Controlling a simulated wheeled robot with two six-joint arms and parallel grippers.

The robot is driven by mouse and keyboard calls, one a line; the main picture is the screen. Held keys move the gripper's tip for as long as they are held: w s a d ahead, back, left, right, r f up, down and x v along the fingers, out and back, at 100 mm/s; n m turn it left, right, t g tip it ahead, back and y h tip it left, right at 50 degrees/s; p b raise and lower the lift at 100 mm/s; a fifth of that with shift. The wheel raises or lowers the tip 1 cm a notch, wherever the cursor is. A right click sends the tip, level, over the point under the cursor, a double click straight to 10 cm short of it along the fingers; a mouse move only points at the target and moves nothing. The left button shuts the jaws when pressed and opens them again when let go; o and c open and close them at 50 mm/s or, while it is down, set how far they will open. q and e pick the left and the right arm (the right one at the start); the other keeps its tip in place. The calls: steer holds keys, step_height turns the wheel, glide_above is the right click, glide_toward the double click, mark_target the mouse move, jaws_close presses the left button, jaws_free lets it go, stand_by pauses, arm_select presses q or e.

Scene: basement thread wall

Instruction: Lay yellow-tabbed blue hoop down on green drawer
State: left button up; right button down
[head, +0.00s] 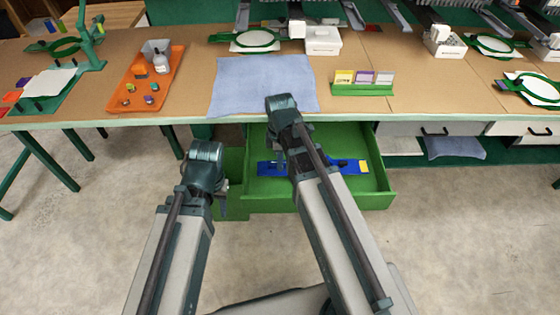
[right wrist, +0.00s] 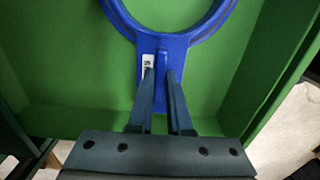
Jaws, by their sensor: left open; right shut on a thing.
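The green drawer (head: 378,184) is pulled out under the workbench; its green floor and walls fill the right wrist view (right wrist: 62,75). The blue hoop (head: 345,163), with a yellow tab at its right end, is inside the drawer outline, partly hidden by my right arm. My right gripper (head: 279,160) is shut on the hoop's blue handle, which has a white label; the handle and part of the ring (right wrist: 178,44) show in the right wrist view. Whether the hoop touches the drawer floor I cannot tell. My left gripper (head: 222,208) is empty and open, left of the drawer.
A blue-grey cloth (head: 240,85) lies on the workbench (head: 200,70) above the drawer. A green card holder (head: 362,88) stands right of it, an orange tray (head: 170,78) left of it. White drawers (head: 405,129) are to the right. The floor in front is clear.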

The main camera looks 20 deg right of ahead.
steer(key=shift+f, duration=0.2)
steer(key=c, duration=0.8)
jaws_free()
steer(key=shift+r, duration=0.1)
step_height(320, 180, up, 14)
steer(key=p, duration=1.3)
steer(key=s+a+r+m+p, duration=0.1)
steer(key=s+a+m+p, duration=0.1)
steer(key=s+a+m, duration=0.1)
steer(key=s+a+r+m+p, duration=0.2)
steer(key=s+a+m, duration=0.1)
steer(key=s+m, duration=0.1)
steer(key=s+a+r+m+h+p, duration=0.1)
steer(key=s+a+r+m+p, duration=0.1)
steer(key=s+a+m, duration=0.1)
steer(key=shift+s+a+r+m, duration=0.15)
steer(key=shift+s+a+m, duration=0.05)
steer(key=shift+s+m, duration=0.2)
steer(key=shift+s+a+r+m, duration=0.1)
steer(key=shift+s+a+m, duration=0.05)
steer(key=shift+s+m, duration=0.2)
